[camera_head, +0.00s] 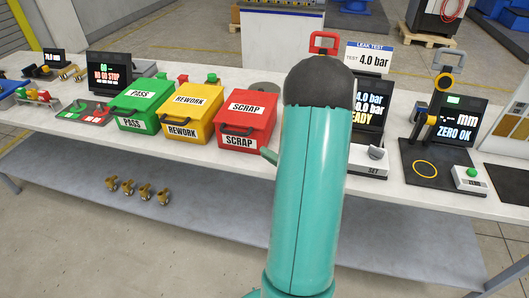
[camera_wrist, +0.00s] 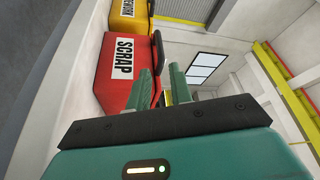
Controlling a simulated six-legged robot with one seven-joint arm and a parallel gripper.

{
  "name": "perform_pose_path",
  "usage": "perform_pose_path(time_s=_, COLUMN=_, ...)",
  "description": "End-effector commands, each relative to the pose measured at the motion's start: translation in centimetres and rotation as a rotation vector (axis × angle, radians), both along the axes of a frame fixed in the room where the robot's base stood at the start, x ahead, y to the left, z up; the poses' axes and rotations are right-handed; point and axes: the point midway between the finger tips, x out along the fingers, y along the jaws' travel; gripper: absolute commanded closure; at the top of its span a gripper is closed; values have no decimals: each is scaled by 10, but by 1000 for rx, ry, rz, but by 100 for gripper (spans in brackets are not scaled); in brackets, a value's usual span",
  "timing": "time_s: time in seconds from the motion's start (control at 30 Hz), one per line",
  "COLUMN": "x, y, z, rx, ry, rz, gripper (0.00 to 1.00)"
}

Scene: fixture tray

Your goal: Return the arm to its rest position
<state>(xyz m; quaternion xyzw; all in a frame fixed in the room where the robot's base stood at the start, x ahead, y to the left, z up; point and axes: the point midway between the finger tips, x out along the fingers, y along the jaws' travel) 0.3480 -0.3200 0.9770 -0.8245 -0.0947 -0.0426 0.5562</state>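My teal arm stands upright in the middle of the head view, its dark joint at the top. My gripper is mostly hidden behind the arm there; only a small teal part shows beside the red SCRAP bin (camera_head: 246,122). In the wrist view my gripper (camera_wrist: 162,74) has its two teal fingers apart with a gap between them, and nothing is seen held. The SCRAP bin (camera_wrist: 108,68) is just beyond the fingers, up and left, with its dark handle showing near the gap. I cannot tell whether the fingers touch it.
The green PASS bin (camera_head: 138,112) and yellow REWORK bin (camera_head: 187,117) stand left of SCRAP on the white bench (camera_head: 415,200). A leak test screen (camera_head: 373,105) and a gauge stand (camera_head: 430,160) are right of my arm. Several brass fittings (camera_head: 145,191) lie on the lower shelf.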

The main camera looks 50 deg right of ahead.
Motion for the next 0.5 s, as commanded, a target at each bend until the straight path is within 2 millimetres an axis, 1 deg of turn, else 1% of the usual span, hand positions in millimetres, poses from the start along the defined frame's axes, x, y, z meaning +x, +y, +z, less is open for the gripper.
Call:
perform_pose_path(time_s=0.27, x=0, y=0, z=0, rx=0, ry=0, rz=0, gripper=78)
perform_pose_path(time_s=0.33, x=2, y=3, z=1, rx=2, ry=3, rz=11, gripper=78)
perform_pose_path(time_s=0.37, x=4, y=6, z=3, rx=4, ry=5, rz=25, gripper=78)
perform_pose_path(time_s=0.43, x=12, y=21, z=11, rx=17, ry=18, rz=88, gripper=78)
perform_pose_path(time_s=0.47, x=17, y=31, z=15, rx=26, ry=30, rz=128, gripper=78)
perform_pose_path(time_s=0.5, x=23, y=48, z=21, rx=37, ry=51, rz=194, gripper=78)
